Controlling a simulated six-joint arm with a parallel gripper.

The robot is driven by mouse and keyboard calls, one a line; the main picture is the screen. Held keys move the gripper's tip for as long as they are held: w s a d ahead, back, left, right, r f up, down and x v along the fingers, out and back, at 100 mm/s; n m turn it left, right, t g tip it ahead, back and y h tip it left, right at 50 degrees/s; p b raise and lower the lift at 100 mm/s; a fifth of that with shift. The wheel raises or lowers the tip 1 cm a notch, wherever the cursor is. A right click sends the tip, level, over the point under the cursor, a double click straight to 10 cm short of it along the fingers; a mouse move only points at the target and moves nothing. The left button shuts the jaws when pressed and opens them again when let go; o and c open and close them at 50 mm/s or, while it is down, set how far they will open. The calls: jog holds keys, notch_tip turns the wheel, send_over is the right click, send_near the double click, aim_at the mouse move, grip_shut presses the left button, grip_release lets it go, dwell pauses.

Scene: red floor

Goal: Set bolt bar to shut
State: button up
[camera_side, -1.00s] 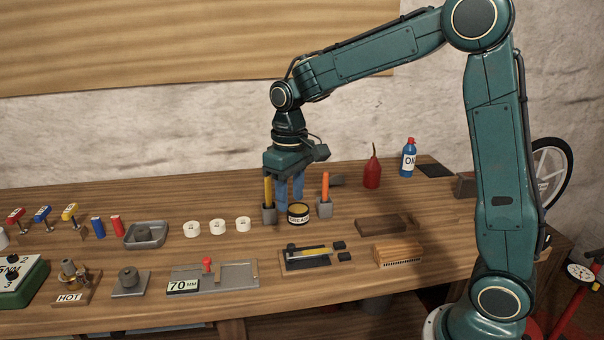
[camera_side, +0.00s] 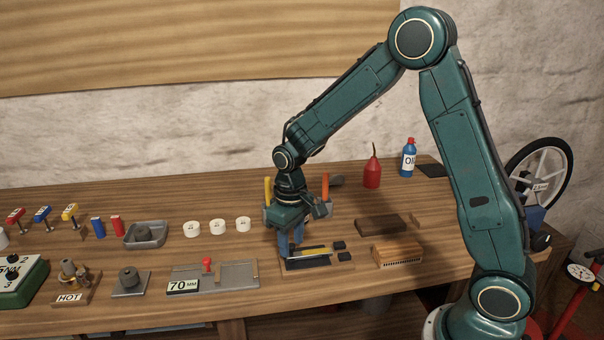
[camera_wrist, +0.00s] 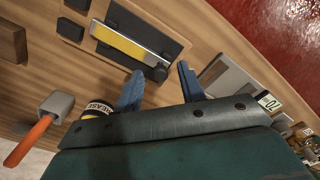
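The bolt bar (camera_wrist: 127,44) lies on a dark plate (camera_wrist: 172,45) on the bench, with a bright bar and a yellow strip along it. In the side view the bolt bar (camera_side: 314,252) is partly behind my gripper's fingers. Its dark round knob (camera_wrist: 158,73) is at the end nearest my gripper in the wrist view and is hidden in the side view. My gripper (camera_wrist: 160,70) is open and empty, pointing down. Its blue fingers (camera_side: 290,242) are over the plate's left end. The knob appears between the fingertips; I cannot tell whether they touch it.
Two dark blocks (camera_side: 342,250) sit at the plate's right end. A grey slide panel (camera_side: 238,272) with a 70 MM label is to the left. A grease tin (camera_wrist: 97,108) and holders with orange (camera_side: 325,187) and yellow (camera_side: 267,188) handles are behind. A wooden brush (camera_side: 397,252) lies right.

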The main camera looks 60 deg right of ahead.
aim_at(308, 253)
jog(key=shift+f, duration=0.1)
grip_shut()
jog(key=shift+s+d, duration=1.35)
jog(key=shift+d, duration=0.05)
grip_release()
notch_tip(308, 253, up, 14)
dwell(0.5)
